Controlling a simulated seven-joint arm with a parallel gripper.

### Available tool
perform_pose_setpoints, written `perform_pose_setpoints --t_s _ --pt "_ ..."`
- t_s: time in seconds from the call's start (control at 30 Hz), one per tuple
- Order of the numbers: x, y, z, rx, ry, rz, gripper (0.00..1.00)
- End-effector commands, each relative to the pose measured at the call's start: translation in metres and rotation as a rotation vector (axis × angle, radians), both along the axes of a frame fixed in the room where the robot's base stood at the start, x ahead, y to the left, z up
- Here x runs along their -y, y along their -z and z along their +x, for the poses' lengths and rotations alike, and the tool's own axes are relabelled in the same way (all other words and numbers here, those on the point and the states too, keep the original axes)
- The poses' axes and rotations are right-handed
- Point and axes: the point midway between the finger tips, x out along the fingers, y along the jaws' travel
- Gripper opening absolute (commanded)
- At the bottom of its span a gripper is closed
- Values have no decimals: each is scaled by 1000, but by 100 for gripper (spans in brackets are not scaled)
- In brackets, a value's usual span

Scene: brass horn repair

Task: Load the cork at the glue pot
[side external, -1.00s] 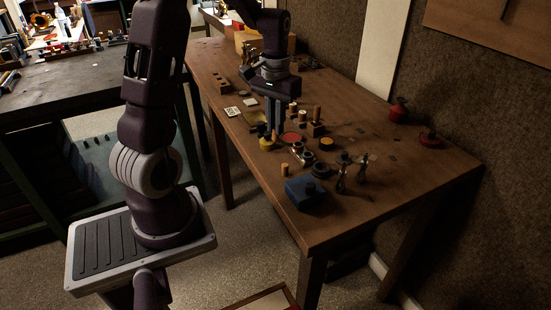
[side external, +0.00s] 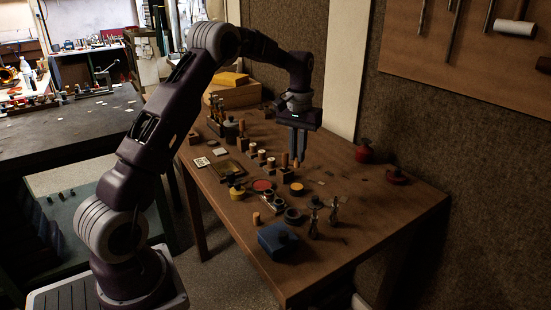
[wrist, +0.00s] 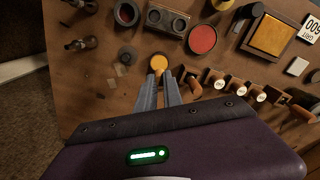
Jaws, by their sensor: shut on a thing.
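My gripper (side external: 298,153) is above the table, fingers pointing down; its long fingers (wrist: 160,92) also show in the wrist view. They are close together on something small at the tips, probably the cork, which I cannot make out clearly. A round pot with an amber top (side external: 297,187), possibly the glue pot, stands on the table below and close to the fingertips in the picture. In the wrist view the amber top (wrist: 158,62) shows just beyond the tips. Whether the tips touch it is not clear; they look above it.
A row of wooden-handled pegs (wrist: 215,79) stands close beside the fingers. The table's right part (side external: 400,205) is mostly clear.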

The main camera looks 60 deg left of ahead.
Motion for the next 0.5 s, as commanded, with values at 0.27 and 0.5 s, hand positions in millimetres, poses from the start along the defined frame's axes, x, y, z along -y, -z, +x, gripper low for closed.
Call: perform_pose_setpoints --t_s 0.27,0.5 --pt "1 30 1 -1 1 -2 0" --pt "0 54 2 1 1 0 0"
